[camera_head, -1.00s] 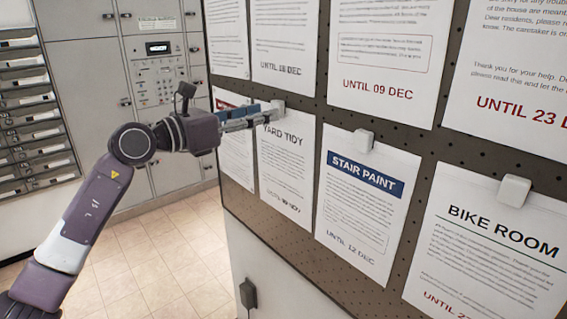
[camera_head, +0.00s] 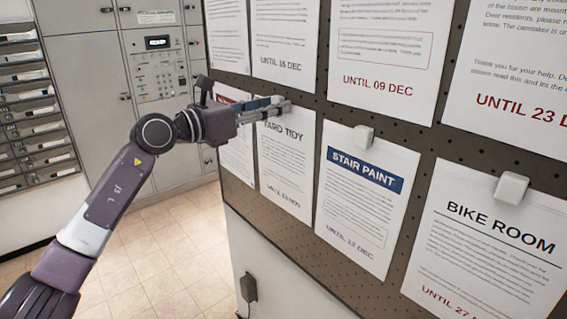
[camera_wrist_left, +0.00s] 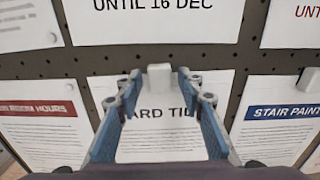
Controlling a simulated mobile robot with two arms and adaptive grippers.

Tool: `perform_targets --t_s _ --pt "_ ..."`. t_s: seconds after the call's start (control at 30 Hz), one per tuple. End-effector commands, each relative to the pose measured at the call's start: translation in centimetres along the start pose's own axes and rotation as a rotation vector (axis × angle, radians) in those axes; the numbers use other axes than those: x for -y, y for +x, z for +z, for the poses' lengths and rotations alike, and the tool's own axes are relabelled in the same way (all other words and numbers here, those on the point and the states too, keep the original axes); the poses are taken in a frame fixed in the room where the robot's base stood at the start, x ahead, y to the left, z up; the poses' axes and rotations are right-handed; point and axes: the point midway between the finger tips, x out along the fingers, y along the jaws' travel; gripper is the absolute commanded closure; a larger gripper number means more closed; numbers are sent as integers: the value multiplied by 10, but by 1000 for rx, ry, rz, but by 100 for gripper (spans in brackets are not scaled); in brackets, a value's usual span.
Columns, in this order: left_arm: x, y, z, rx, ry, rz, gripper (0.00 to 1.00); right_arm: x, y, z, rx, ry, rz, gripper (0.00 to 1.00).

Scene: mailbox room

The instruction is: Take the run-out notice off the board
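The YARD TIDY notice (camera_head: 283,165) hangs in the lower row of the board. Its small date line appears to end in NOV, but the day is not clearly legible. In the left wrist view, a white magnet (camera_wrist_left: 159,77) sits at the top middle of this notice (camera_wrist_left: 160,140). My left gripper (camera_head: 284,108) is at the notice's top edge. Its two fingers are apart, one on each side of the magnet, with a small gap showing on both sides. The gripper covers part of the heading. My right gripper is not in view.
The STAIR PAINT notice (camera_head: 360,200) and BIKE ROOM notice (camera_head: 490,240) hang to the right, each under a white magnet. An HOURS notice (camera_wrist_left: 45,120) hangs to the left. An UNTIL 16 DEC notice (camera_wrist_left: 150,20) hangs above. Grey mailboxes (camera_head: 95,80) stand behind my arm.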

Motion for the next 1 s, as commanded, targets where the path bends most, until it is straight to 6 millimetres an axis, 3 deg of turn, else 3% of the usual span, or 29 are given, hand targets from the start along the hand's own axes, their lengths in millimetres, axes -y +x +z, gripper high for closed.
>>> perform_targets --t_s 0.03,0.3,1.0 --pt "0 0 0 0 0 0 72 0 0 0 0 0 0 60" --pt "0 0 0 1 0 0 100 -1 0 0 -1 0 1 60" --pt "-1 -17 1 2 -1 1 100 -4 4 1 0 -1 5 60"
